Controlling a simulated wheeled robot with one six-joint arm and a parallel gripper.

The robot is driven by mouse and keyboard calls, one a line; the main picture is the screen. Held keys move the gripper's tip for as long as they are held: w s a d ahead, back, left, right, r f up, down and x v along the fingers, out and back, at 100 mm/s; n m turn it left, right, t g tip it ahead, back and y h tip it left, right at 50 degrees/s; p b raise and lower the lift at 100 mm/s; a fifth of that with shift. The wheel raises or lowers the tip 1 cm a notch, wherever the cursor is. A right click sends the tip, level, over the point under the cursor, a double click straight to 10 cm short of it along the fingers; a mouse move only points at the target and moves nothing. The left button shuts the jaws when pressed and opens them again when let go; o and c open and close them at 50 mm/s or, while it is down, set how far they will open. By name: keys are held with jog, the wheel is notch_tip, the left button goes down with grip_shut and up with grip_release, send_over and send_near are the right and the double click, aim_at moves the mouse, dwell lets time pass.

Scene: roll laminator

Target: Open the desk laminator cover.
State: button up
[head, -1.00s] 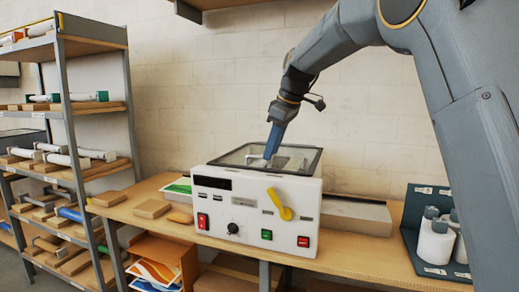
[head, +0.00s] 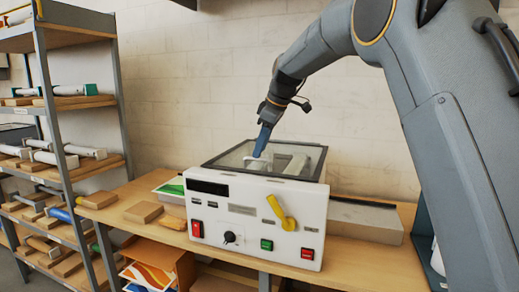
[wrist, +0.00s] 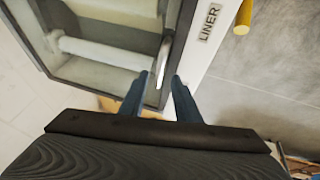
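The laminator (head: 255,220) is a white box on the wooden bench, with a row of controls on its front. Its cover (head: 314,163) is a clear pane in a dark frame, lying flat on top, and also shows in the wrist view (wrist: 98,96). A white roller (wrist: 100,53) shows through the pane. My gripper (head: 258,154) points down over the cover. In the wrist view its two blue fingertips (wrist: 161,77) are apart, with the end of a silver handle (wrist: 164,52) at the gap between them. I cannot tell whether they touch it.
A yellow lever (head: 280,212) and red and green buttons are on the laminator front. A long grey box (head: 365,220) lies right of it. Wooden blocks (head: 143,212) lie to its left. A loaded shelf rack (head: 55,100) stands at the left.

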jog(key=shift+p+x, duration=0.3)
jog(key=shift+x, duration=0.9)
grip_shut()
jog(key=shift+r, duration=0.15)
